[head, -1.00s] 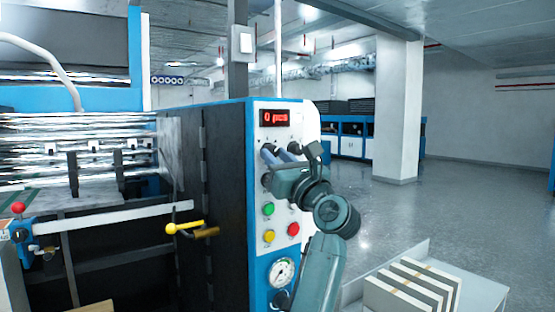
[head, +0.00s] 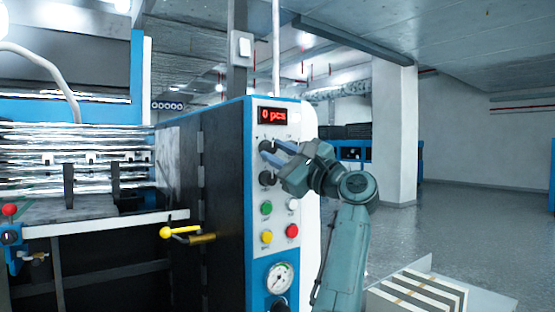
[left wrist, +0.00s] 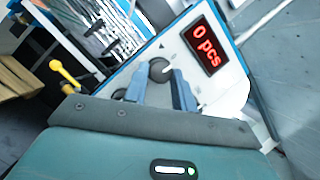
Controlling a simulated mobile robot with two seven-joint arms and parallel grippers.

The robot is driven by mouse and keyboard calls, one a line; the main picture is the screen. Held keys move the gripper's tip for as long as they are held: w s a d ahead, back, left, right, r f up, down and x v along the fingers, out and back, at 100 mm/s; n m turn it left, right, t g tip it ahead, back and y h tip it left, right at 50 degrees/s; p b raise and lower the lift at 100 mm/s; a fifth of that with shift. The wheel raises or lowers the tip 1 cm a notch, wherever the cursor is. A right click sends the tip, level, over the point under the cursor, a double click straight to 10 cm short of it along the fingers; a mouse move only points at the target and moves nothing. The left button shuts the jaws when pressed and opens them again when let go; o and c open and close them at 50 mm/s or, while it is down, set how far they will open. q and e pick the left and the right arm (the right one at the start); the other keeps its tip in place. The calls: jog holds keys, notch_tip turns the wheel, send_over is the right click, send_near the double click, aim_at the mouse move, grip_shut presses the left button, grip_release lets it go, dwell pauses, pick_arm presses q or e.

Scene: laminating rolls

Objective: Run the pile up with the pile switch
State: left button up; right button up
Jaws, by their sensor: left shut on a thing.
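The machine's control panel (head: 270,218) faces me in the middle of the head view. A red display (head: 273,116) at its top reads "0 pcs". Below it is a black rotary switch (head: 265,146), which also shows in the left wrist view (left wrist: 159,69) with a pale pointer mark. My left gripper (head: 270,151) is at this upper switch, its two blue-grey fingers (left wrist: 158,76) on either side of it, shut on it. A second black knob (head: 266,179) sits just below. The switch labels are too small to read. My right gripper is not in view.
Green (head: 266,208), yellow (head: 267,237) and red (head: 292,231) buttons and a gauge (head: 280,277) sit lower on the panel. A yellow-handled lever (head: 180,231) sticks out to the left. A stack of pale boards (head: 420,292) lies at the lower right. Open floor lies beyond.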

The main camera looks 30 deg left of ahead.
pick_arm(q)
jog(key=shift+w+n, duration=0.1)
jog(key=shift+n, duration=0.6)
jog(key=shift+g, duration=0.4)
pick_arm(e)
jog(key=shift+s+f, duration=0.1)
pick_arm(q)
jog(key=o, duration=1)
jog(key=shift+d, duration=0.15)
jog(key=shift+d+f, duration=0.2)
jog(key=shift+d, duration=0.1)
jog(key=b+v, duration=0.2)
jog(key=v, duration=1)
jog(key=shift+d+r, duration=0.15)
jog(key=shift+d, duration=0.05)
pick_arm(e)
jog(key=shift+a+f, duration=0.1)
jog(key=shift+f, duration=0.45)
